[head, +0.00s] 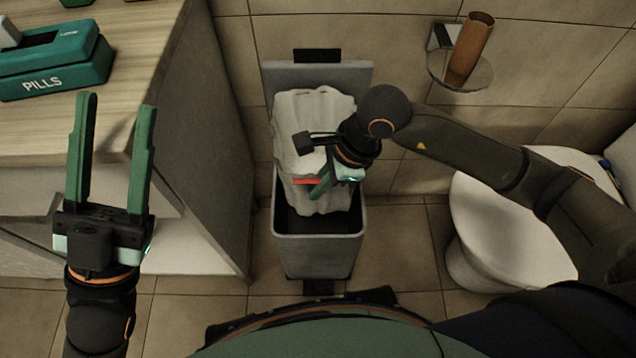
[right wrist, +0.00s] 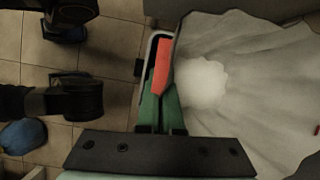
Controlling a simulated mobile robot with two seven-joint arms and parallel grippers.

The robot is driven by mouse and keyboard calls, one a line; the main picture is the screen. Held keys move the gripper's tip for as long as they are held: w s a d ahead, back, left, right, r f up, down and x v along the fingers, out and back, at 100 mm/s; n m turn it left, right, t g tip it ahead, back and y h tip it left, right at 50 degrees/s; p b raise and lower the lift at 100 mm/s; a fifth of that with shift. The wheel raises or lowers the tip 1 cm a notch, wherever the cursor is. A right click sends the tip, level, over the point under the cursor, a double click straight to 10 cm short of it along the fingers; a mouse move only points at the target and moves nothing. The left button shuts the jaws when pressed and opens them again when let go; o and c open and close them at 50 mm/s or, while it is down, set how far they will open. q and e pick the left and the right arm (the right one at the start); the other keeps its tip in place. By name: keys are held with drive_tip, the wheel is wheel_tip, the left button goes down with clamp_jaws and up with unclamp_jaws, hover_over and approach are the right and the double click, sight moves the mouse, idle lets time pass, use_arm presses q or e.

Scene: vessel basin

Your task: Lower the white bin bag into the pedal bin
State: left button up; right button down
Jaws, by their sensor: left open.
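The grey pedal bin (head: 318,251) stands on the floor at centre with its lid (head: 345,75) raised at the back. The white bin bag (head: 322,108) hangs upright at the bin's mouth, its top well above the rim. Its lower end appears to be just within the opening; how deep is unclear. My right gripper (head: 322,184) is at the bag's front; in the right wrist view its green fingers (right wrist: 162,100) are closed together on the bag's red tab (right wrist: 163,65). My left gripper (head: 112,150) is open and empty, fingers up, by the counter.
A wooden counter (head: 165,65) with a green PILLS box (head: 55,68) is at left, its side close to the bin. A white toilet (head: 510,235) stands at right. A wall holder (head: 462,72) carries a brown tube (head: 470,48). Tiled floor is clear around the bin.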

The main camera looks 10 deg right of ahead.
sight(318, 208)
use_arm(q)
drive_tip(key=shift+d+f+b, duration=0.15)
drive_tip(key=shift+f+b, duration=0.85)
drive_tip(key=shift+f, duration=0.15)
use_arm(e)
drive_tip(key=shift+f, duration=1.05)
drive_tip(key=shift+f+b, duration=2.75)
drive_tip(key=shift+f, duration=0.4)
use_arm(q)
drive_tip(key=shift+s+d+f+m+g+h, duration=0.15)
drive_tip(key=shift+s+f+m+h, duration=0.2)
drive_tip(key=shift+f+m+h, duration=0.25)
drive_tip(key=shift+s+d+f+m+g+h, duration=0.15)
drive_tip(key=shift+s+f+m+h, duration=0.2)
drive_tip(key=shift+f, duration=0.4)
use_arm(e)
wheel_tip(318, 208, down, 10)
